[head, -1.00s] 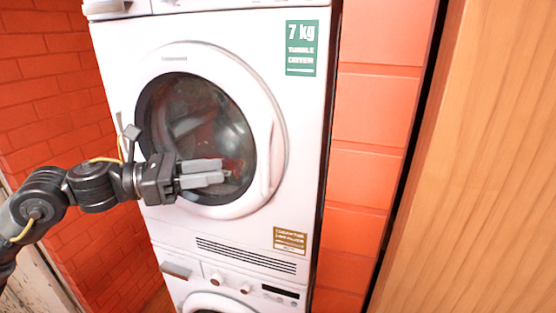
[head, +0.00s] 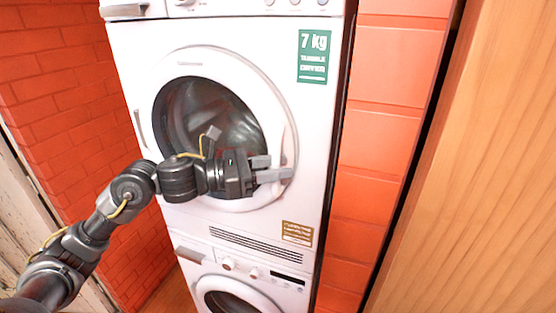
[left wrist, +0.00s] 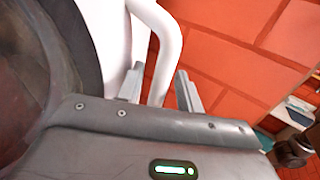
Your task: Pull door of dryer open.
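The white dryer (head: 312,115) stands upright, with a green "7 kg" label. Its round door (head: 262,95), a white ring around dark glass, looks closed. A curved white handle (left wrist: 167,45) runs along the door's right edge and also shows in the head view (head: 287,148). My left gripper (head: 277,168) is in front of the door's right side, at the lower part of the handle. In the left wrist view its two fingers (left wrist: 160,86) are apart, with the handle seen between them. Whether they touch it I cannot tell.
A second white machine (head: 277,292) with a round door stands below the dryer. Red brick walls (head: 60,105) lie on the left and behind on the right. A wooden panel (head: 480,170) fills the right side.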

